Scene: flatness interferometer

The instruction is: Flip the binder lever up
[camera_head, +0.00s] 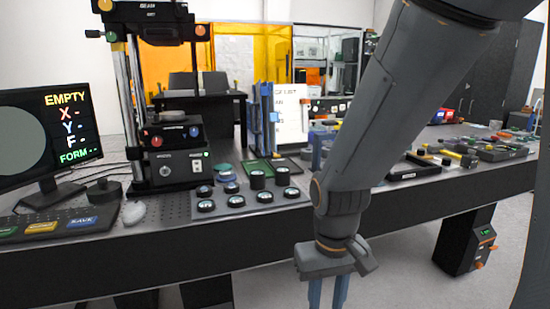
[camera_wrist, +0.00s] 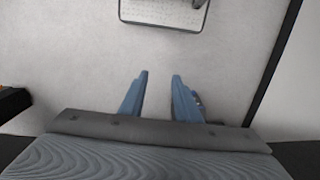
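My gripper (camera_head: 327,293) hangs below the front edge of the bench, fingers pointing down. In the wrist view its two blue fingers (camera_wrist: 160,77) stand apart with nothing between them. I cannot make out a binder lever for certain in either view. A blue upright frame (camera_head: 266,120) with a light blue block (camera_head: 275,117) stands on a green base (camera_head: 262,170) at the back of the bench, left of my arm. A white checklist page (camera_head: 291,122) stands behind it. My gripper is well apart from all of these, lower and nearer.
The bench (camera_head: 250,232) carries a monitor (camera_head: 42,140), an interferometer column (camera_head: 165,90), several round dark pieces (camera_head: 235,201) and parts at right (camera_head: 480,148). My arm hides the bench's middle. The wrist view shows pale floor (camera_wrist: 70,60) and a pale perforated panel (camera_wrist: 165,12).

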